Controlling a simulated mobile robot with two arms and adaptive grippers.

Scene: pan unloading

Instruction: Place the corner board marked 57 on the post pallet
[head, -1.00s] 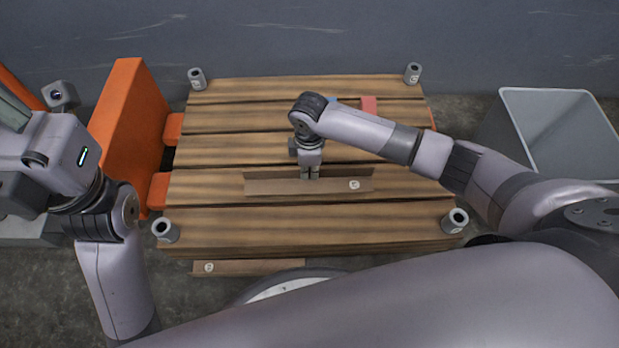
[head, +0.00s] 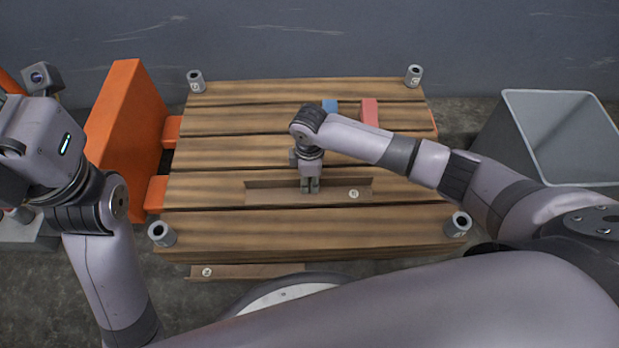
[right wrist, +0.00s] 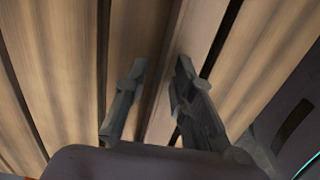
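The post pallet (head: 290,227) is a wooden slatted deck with a short grey post at each corner. A brown corner board (head: 335,196) lies lengthwise on its front-middle slats, with a round white label near its right end; the number is too small to read. My right gripper (head: 310,188) is down at the board's middle. In the right wrist view its two fingers (right wrist: 158,85) stand apart, seemingly on either side of the board's thin upright edge. My left arm is at the left edge of the head view; its fingers do not show.
Another labelled brown board (head: 245,271) lies low in front of the pallet. An orange upright panel (head: 128,130) stands left and a grey bin (head: 560,140) right. A blue block (head: 329,105) and a red block (head: 370,112) rest on the rear slats.

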